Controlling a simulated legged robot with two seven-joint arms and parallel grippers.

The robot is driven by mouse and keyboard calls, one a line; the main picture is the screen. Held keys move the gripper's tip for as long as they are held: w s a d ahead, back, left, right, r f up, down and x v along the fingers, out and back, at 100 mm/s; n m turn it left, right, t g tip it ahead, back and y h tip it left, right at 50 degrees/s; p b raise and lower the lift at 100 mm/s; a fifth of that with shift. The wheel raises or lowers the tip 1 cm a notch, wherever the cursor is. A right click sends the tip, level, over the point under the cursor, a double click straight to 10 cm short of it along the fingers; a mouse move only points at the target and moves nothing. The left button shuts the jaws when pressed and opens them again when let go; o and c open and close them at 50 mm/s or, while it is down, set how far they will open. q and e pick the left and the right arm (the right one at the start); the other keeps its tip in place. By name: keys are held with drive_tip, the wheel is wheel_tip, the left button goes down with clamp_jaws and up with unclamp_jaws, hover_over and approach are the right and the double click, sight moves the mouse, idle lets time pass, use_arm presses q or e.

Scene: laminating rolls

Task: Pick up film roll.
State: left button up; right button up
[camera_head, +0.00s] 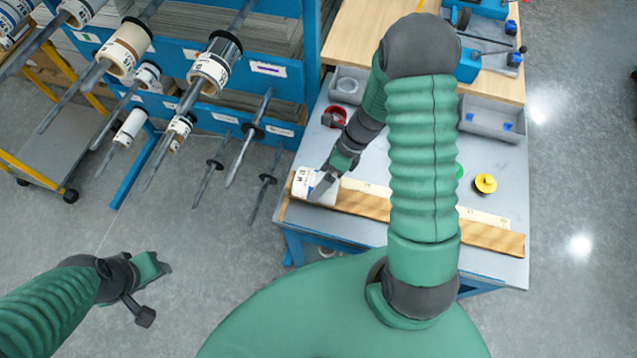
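A white film roll (303,183) with dark print lies at the left end of the wooden strip on the work table. My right gripper (326,184) is at this roll, with its fingers over the roll's right part. The far side of the contact is hidden, so I cannot tell if the fingers are closed on it. Other film rolls hang on the rack's rods, such as a white and black one (211,67) and a cream one (123,52). My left gripper (163,267) is over bare floor at the lower left, away from the rolls; its finger opening is unclear.
The blue rack (270,84) has several rods sticking out toward me. On the grey table (507,175) are a red ring (334,116), a yellow spool (486,183) and grey bins (492,118). A cart with yellow bars (42,173) stands at left. The floor between is clear.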

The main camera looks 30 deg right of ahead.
drive_tip(key=shift+s+a+f, duration=0.1)
drive_tip(key=shift+a+f, duration=0.3)
drive_tip(key=shift+a, duration=0.4)
drive_tip(key=shift+w+a+f, duration=0.1)
drive_tip(key=shift+w, duration=0.1)
drive_tip(key=shift+d+f, duration=0.15)
drive_tip(key=shift+d, duration=0.35)
drive_tip(key=shift+c, duration=0.3)
drive_tip(key=shift+a, duration=0.3)
drive_tip(key=c, duration=1.7)
drive_tip(key=shift+d, duration=0.15)
drive_tip(key=shift+c, duration=0.3)
